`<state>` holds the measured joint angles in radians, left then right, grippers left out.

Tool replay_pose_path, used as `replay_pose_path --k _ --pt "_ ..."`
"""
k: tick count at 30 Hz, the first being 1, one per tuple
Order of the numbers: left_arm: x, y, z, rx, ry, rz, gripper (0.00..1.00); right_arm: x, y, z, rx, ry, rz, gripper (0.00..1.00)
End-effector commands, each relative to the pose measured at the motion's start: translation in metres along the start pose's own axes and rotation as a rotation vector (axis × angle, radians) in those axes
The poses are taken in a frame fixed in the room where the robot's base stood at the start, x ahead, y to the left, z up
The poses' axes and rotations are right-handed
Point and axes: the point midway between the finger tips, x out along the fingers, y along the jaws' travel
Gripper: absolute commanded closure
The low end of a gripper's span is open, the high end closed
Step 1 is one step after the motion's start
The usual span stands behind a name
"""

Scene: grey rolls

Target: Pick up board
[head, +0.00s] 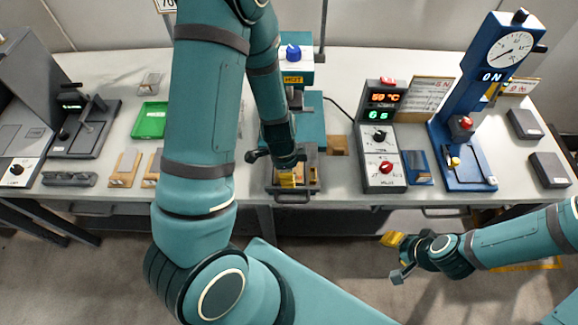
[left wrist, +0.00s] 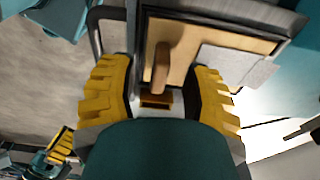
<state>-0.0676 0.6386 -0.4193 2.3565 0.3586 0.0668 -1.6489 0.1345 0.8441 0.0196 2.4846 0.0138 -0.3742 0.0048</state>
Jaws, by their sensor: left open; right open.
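In the left wrist view a tan board (left wrist: 207,42) lies in a dark-framed tray (left wrist: 140,35). It carries a raised wooden peg-like handle (left wrist: 161,65) and a grey flat pad (left wrist: 240,66). My left gripper (left wrist: 161,92) is open, with its yellow fingers on either side of the handle's near end. I cannot tell whether they touch it. In the head view the left gripper (head: 291,177) is over the tray (head: 293,190) at the table's front edge, and the board is mostly hidden. My right gripper (head: 394,257) is open and empty, in front of the table.
Similar small boards (head: 125,168) lie left of my left arm, near a green tray (head: 150,120). A temperature controller (head: 381,150) and a blue dial press (head: 465,120) stand to the right. A teal press (head: 300,75) stands behind the tray. The floor in front is free.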

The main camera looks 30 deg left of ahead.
Motion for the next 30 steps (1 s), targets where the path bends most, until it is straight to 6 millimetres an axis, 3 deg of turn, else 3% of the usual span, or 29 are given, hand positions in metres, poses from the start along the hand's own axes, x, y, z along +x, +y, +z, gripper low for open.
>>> replay_pose_path --k 8,9,13,26,30 --pt "0.003 0.0 0.0 -0.001 0.001 -0.001 0.52 0.001 0.0 0.0 0.0 0.001 0.0 0.53" --pt "0.003 0.0 0.0 -0.001 0.001 -0.001 0.56 0.001 0.0 0.0 0.0 0.001 0.0 0.53" --pt "0.003 0.0 0.0 -0.001 0.001 -0.001 1.0 0.001 0.0 0.0 0.0 0.001 0.0 0.53" --pt "0.003 0.0 0.0 0.0 0.0 0.0 1.0 0.001 0.0 0.0 -0.001 0.0 0.0 0.53" --pt "-0.007 0.0 -0.002 0.003 0.001 -0.001 1.0 -0.004 -0.001 -0.001 -0.001 0.001 -0.001 0.53"
